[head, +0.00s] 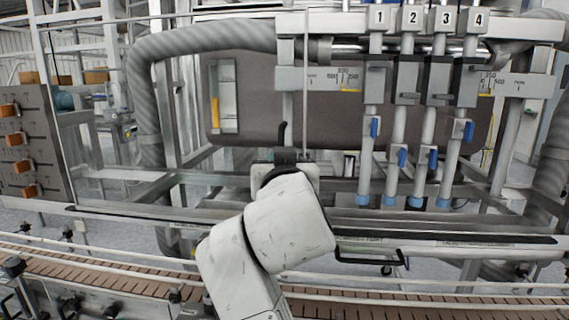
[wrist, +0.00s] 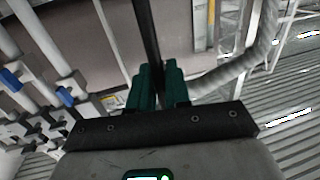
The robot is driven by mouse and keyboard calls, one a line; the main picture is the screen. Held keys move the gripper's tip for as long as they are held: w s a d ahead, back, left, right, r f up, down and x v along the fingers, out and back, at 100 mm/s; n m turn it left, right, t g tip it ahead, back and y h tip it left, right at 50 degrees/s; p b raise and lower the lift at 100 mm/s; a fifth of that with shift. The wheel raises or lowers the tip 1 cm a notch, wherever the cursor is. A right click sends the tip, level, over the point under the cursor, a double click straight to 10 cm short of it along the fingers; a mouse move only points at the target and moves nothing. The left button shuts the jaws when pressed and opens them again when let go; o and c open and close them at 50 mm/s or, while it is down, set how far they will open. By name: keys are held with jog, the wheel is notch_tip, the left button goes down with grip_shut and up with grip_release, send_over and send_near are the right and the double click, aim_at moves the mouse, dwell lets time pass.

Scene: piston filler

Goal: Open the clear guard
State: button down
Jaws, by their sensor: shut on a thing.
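The clear guard (head: 130,214) is hard to make out in the head view. What looks like its dark lower rail, with small labels, runs across in front of the filler. A black bar handle (head: 372,261) hangs below this rail, right of my arm. My gripper (head: 284,150) is mostly hidden behind my own wrist in the head view. In the wrist view my gripper (wrist: 152,85) has its green fingers closed around a long black bar (wrist: 146,40), which runs up out of the picture. I cannot tell for certain which part of the guard this bar is.
Numbered filling tubes with blue valve levers (head: 402,158) stand right of my gripper. A ribbed grey hose (head: 145,110) bends down at the left. A brown conveyor (head: 110,279) with rails crosses the front. A control panel with orange knobs (head: 15,139) stands far left.

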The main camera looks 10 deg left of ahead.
jog(key=c, duration=1.3)
grip_release()
jog(key=shift+c, duration=0.2)
jog(key=s+d+b, duration=0.2)
jog(key=s, duration=0.8)
jog(key=shift+s, duration=0.25)
jog(key=shift+d, duration=0.15)
